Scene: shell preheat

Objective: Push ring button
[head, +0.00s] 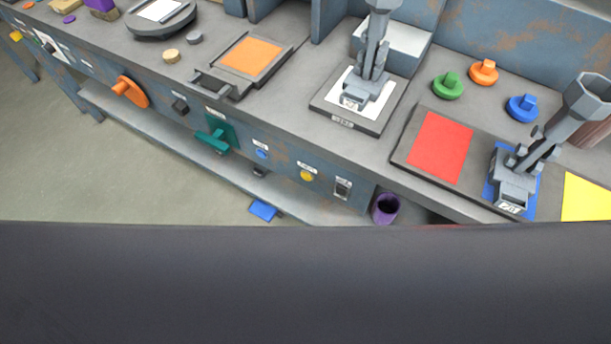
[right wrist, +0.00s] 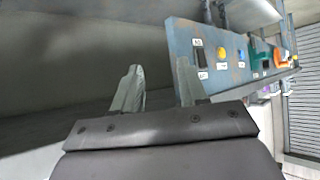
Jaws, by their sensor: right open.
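On the bench's blue front panel, a round yellow button (head: 307,175) and a round blue button (head: 262,154) sit under small white labels. The label words are too small to read, so I cannot tell which one is the ring button. In the right wrist view the yellow button (right wrist: 221,53) and the blue button (right wrist: 240,55) show beyond the fingers. My right gripper (right wrist: 158,82) is open, with nothing between its fingers, apart from the panel and its buttons. It does not show in the head view. My left gripper is in neither view.
A rocker-like switch (head: 342,188) is right of the yellow button. A teal handle (head: 214,140) and an orange knob (head: 130,91) stick out to the left. A purple cup (head: 385,208) stands below the bench. The floor (head: 90,160) in front is clear.

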